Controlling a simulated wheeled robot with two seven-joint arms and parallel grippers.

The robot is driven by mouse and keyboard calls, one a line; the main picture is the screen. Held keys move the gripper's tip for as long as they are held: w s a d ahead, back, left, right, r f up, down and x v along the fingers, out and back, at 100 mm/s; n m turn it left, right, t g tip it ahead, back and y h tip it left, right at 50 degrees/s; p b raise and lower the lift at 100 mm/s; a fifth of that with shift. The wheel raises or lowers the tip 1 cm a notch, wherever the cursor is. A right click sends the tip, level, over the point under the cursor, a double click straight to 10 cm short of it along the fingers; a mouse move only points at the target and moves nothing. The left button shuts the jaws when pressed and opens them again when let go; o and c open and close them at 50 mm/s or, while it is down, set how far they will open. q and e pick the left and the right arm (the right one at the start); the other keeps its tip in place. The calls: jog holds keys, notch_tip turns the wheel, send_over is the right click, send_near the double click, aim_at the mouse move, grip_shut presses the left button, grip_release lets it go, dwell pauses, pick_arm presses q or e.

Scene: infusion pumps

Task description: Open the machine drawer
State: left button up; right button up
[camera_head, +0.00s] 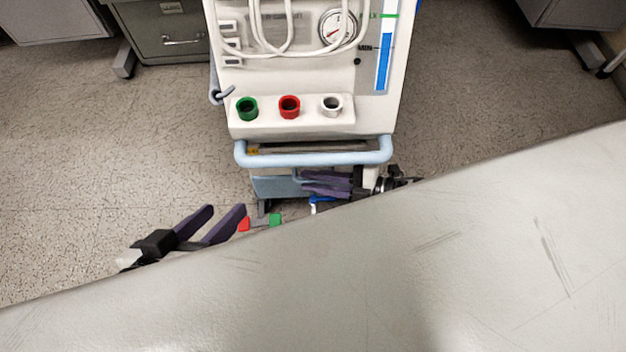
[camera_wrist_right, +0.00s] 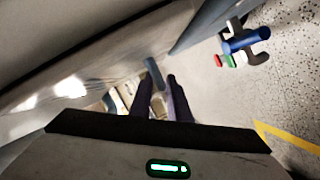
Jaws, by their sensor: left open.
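The white machine (camera_head: 300,118) stands upright at the top centre of the head view. A pale blue bar (camera_head: 315,156) runs across its front, and a blue-grey drawer front (camera_head: 275,187) shows low beneath it. My right gripper (camera_head: 305,183) is low in front of the machine, its purple fingers pointing left at the drawer front. In the right wrist view the fingers (camera_wrist_right: 158,84) are a little apart, with a blue-grey bar (camera_wrist_right: 153,72) at their tips; I cannot tell whether they grip it. My left gripper (camera_head: 226,209) is open and empty, left of the machine.
A large grey surface (camera_head: 400,270) fills the bottom of the head view and hides the lower arms. Red and green pieces (camera_head: 260,222) show between the grippers. A grey cabinet (camera_head: 165,40) stands at the back left. Speckled floor is clear on both sides.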

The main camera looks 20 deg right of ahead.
pick_arm(q)
jog(key=shift+r, duration=0.1)
pick_arm(e)
jog(key=shift+w+a, duration=0.15)
jog(key=shift+a, duration=0.05)
grip_shut()
